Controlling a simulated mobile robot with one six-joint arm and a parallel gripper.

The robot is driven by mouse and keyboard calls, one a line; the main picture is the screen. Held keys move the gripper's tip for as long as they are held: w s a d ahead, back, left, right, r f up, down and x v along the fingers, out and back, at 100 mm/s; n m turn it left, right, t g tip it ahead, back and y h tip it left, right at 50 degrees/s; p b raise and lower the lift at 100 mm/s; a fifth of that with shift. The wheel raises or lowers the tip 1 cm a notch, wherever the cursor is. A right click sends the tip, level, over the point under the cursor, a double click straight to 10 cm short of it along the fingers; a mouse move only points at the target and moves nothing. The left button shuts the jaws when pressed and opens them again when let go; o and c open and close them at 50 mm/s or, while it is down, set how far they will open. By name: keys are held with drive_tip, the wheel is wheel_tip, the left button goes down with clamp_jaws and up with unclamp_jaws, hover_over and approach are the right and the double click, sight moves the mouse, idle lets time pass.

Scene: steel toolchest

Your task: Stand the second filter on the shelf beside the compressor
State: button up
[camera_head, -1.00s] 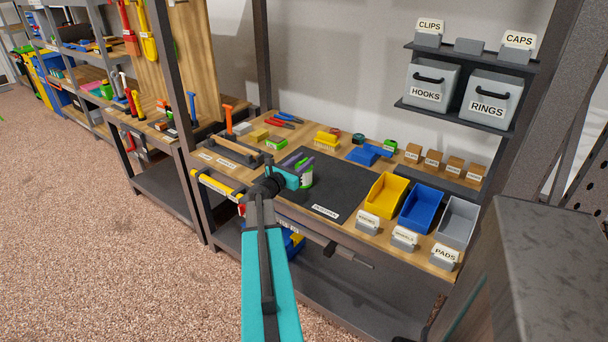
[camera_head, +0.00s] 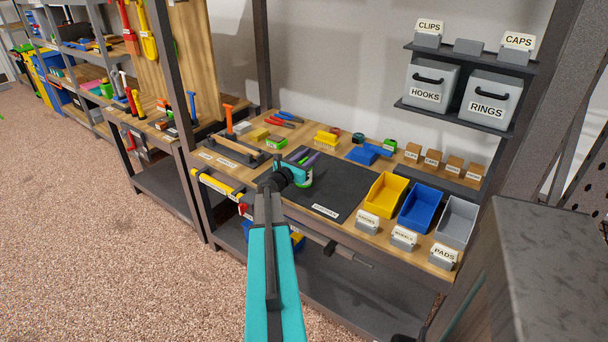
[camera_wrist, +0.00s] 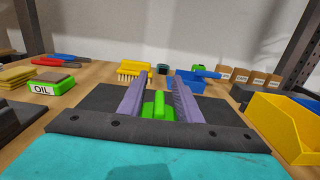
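Yellow (camera_head: 386,193), blue (camera_head: 423,208) and grey (camera_head: 457,221) bins stand at the bench's right. A yellow brush (camera_wrist: 137,70), a green OIL box (camera_wrist: 52,85) and a blue tool (camera_wrist: 192,80) lie around the dark mat (camera_head: 345,190). The mat's right half is clear.

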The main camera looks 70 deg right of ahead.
clamp_jaws()
drive_tip(key=s+a+r+p, duration=0.2)
drive_tip(key=s+a, duration=0.1)
drive_tip(key=a, duration=0.4)
drive_tip(key=s+a+r+p, duration=0.2)
drive_tip(key=s+a+r, duration=0.1)
drive_tip(key=a, duration=0.4)
drive_tip(key=shift+a, duration=0.3)
idle(1.0)
drive_tip(key=shift+a, duration=0.1)
drive_tip(key=shift+r+p, duration=0.15)
drive_tip(key=shift+p, duration=0.15)
idle(0.7)
